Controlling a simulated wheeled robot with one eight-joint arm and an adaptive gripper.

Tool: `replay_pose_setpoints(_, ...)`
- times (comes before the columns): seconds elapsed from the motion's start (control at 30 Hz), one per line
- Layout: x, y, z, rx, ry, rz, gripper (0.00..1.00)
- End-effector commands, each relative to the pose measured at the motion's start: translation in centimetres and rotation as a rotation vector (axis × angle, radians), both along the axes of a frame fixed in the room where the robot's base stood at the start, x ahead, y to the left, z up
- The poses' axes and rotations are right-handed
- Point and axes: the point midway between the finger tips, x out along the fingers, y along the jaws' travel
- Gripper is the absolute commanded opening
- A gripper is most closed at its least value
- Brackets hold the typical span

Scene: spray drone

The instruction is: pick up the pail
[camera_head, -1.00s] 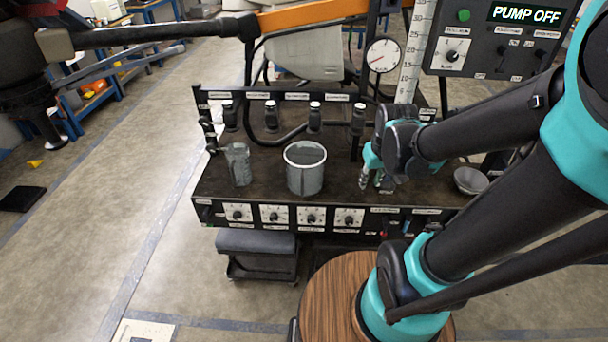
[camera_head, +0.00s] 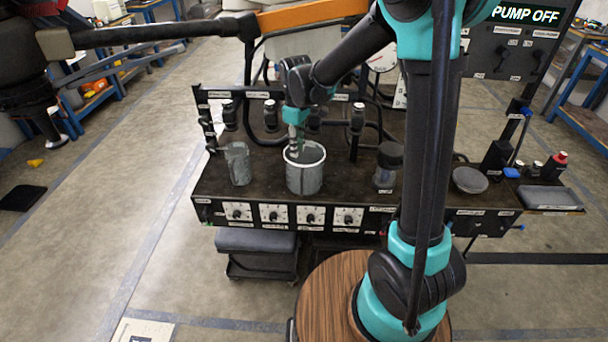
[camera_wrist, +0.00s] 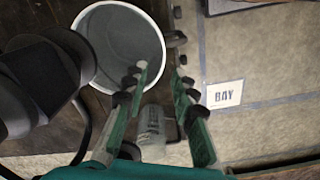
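The pail (camera_head: 305,178) is a grey bucket with a white rim, upright on the dark bench near its middle. In the wrist view the pail (camera_wrist: 105,50) shows from above at the upper left, and its inside looks empty. My gripper (camera_head: 297,150) is at the top of the pail, over its rim area, pointing down. In the wrist view my gripper (camera_wrist: 160,72) is open, with a gap between the two fingers. The left finger overlaps the pail's near right side; the right finger is outside it. Whether the fingers touch the rim I cannot tell.
A clear beaker (camera_head: 238,164) stands left of the pail. A dark-lidded jar (camera_head: 388,165) and a shallow bowl (camera_head: 469,180) stand to the right. A row of valves and hoses runs behind the pail. Dials (camera_head: 310,216) line the bench front.

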Motion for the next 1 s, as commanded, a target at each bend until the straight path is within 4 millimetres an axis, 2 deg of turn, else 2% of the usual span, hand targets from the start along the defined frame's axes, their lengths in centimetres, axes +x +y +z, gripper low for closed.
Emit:
replay_pose_setpoints(0.1,0.1,0.0,-2.5,0.0,0.0,-0.001,0.27)
replay_pose_setpoints(0.3,0.1,0.0,-6.1,0.001,0.0,-0.002,0.27)
replay_pose_setpoints(0.4,0.1,0.0,-7.3,0.001,0.0,-0.002,0.27)
replay_pose_setpoints(0.67,0.1,0.1,-8.8,0.001,0.0,-0.002,0.27)
replay_pose_setpoints(1.0,0.4,0.5,-12.8,0.001,0.0,-0.002,0.27)
